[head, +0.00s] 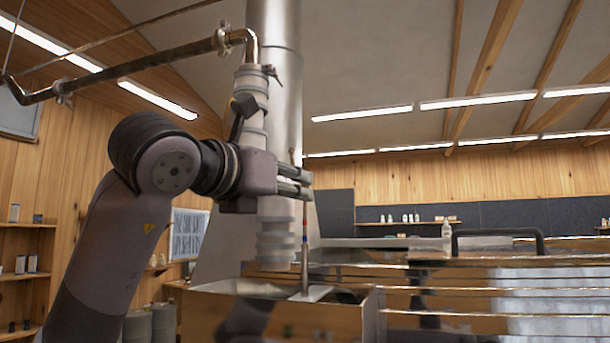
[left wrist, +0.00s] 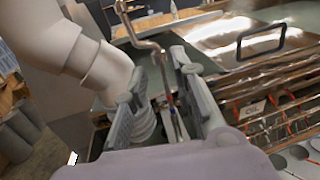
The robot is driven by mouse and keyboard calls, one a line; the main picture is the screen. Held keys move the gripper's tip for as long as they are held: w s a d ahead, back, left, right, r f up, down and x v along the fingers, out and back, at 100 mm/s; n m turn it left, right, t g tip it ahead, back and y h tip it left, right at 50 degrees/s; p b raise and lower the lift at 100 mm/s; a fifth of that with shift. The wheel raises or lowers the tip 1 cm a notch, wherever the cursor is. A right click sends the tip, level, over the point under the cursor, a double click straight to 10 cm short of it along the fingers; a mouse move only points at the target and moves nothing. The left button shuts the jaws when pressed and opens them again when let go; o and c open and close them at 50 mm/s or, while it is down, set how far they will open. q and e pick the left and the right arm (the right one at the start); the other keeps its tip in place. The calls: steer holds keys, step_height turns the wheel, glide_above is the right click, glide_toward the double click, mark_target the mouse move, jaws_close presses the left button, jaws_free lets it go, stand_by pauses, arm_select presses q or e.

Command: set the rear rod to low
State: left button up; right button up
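The rear rod (head: 305,250) is a thin upright rod with small coloured bands. It rises from an open metal box at the evaporator's near end. My left gripper (head: 308,184) is at the rod's upper part, its fingers pointing right. In the left wrist view my left gripper (left wrist: 160,68) has its two fingers apart, with a thin rod (left wrist: 167,88) showing between them. I see a gap beside the rod, and contact is not clear. My right gripper is in neither view.
A white jointed pipe (head: 276,232) stands just behind the gripper. The metal evaporator pan (head: 450,275) with a black handle (head: 497,232) extends to the right. A copper pipe (head: 140,64) runs overhead. The air above the pan is clear.

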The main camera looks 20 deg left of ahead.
arm_select(q)
steer(key=p+x, duration=0.1)
steer(key=x, duration=0.3)
steer(key=shift+w+d+p, duration=0.1)
steer(key=shift+w+p, duration=0.2)
steer(key=shift+w, duration=0.1)
jaws_close()
stand_by(0.5)
